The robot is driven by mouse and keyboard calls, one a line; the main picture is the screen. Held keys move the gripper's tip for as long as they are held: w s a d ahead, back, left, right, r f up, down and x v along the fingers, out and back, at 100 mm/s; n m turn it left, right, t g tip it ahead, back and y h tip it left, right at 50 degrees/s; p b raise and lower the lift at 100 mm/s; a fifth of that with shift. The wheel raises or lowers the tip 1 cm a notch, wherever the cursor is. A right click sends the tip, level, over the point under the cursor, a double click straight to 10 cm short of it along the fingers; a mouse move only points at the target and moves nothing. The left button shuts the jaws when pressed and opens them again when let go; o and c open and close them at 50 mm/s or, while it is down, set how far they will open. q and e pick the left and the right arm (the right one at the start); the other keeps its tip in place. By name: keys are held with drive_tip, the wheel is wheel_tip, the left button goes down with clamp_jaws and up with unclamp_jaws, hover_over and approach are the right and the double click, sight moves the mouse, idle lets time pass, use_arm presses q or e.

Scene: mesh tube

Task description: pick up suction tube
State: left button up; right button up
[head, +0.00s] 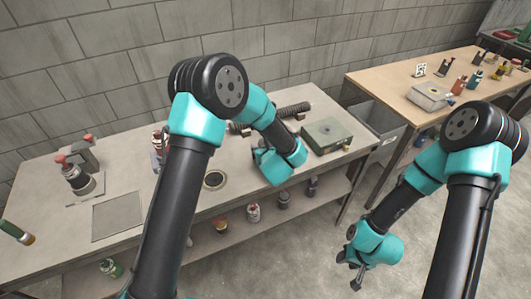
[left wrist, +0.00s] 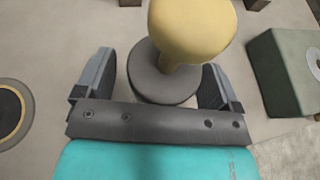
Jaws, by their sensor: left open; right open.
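A dark ribbed tube (head: 290,110) lies on the workbench behind my left arm in the head view. Part of it is hidden by the arm. I cannot tell surely that it is the suction tube. My left gripper (left wrist: 157,76) is open over the bench. In the left wrist view, a yellow knob-like piece (left wrist: 192,30) on a dark grey round base (left wrist: 150,78) shows between and beyond its fingers. I cannot tell whether they touch it. In the head view, the left fingers are hidden by my arm. My right gripper (head: 357,272) is open and empty, low over the floor.
A green-grey box (head: 326,134) stands right of my left gripper; it also shows in the left wrist view (left wrist: 285,75). A yellow-ringed disc (head: 215,180) and a flat grey plate (head: 117,216) lie on the workbench (head: 50,190). A wooden table (head: 385,80) stands behind right.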

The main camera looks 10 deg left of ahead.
use_arm(q)
drive_tip(key=shift+w+f, duration=0.1)
drive_tip(key=shift+w, duration=0.1)
drive_tip(key=shift+c, duration=0.4)
drive_tip(key=c, duration=1)
drive_tip(key=shift+r, duration=0.9)
drive_tip(key=shift+s+r, duration=0.2)
drive_tip(key=shift+r, duration=0.8)
drive_tip(key=s, duration=0.5)
drive_tip(key=s+d, duration=0.1)
drive_tip(key=s, duration=0.4)
drive_tip(key=s+d+r, duration=0.1)
drive_tip(key=s, duration=0.4)
drive_tip(key=shift+s+d+r, duration=0.1)
drive_tip(key=shift+s+d, duration=0.05)
drive_tip(key=shift+s, duration=0.1)
